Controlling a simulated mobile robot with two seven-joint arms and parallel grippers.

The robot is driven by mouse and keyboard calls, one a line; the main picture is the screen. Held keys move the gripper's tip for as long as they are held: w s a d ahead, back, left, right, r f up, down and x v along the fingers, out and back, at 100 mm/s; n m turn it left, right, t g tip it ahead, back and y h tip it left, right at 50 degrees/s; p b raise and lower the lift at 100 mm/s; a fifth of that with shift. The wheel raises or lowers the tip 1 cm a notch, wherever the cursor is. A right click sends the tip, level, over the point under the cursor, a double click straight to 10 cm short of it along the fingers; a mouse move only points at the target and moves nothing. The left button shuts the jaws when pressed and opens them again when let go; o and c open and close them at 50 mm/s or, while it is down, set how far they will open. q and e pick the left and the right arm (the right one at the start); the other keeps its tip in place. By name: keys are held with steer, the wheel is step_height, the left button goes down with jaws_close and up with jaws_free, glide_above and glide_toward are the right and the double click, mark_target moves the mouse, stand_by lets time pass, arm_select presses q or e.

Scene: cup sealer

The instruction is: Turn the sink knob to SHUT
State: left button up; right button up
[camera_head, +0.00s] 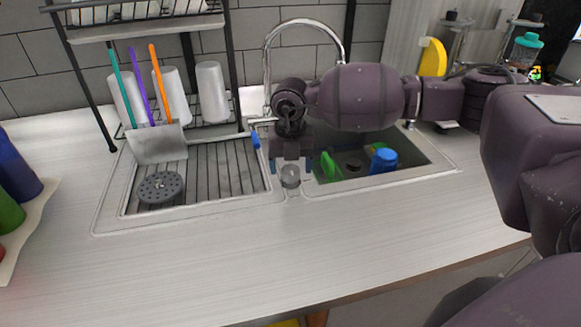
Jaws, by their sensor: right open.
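A small grey round knob (290,177) stands on the sink rim between the drainboard and the basin. My right gripper (290,166) comes down over it from above, with its arm reaching in from the right. Its blue-edged fingers are open, one on each side of the knob. I cannot tell whether they touch it, and the gripper body hides its far side. No SHUT marking is readable. The tall curved faucet (305,24) rises behind my right gripper, its lower part partly covered by my arm. My left gripper is not in view.
The basin (415,150) holds a blue cup (384,160) and a green item (328,165). A grey strainer disc (160,187) lies on the drainboard. A rack with white cups (213,92) and colored-handled utensils stands behind. The front counter (240,255) is clear.

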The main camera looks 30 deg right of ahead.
steer(key=shift+f, duration=0.55)
steer(key=c, duration=0.9)
steer(key=shift+c, duration=0.2)
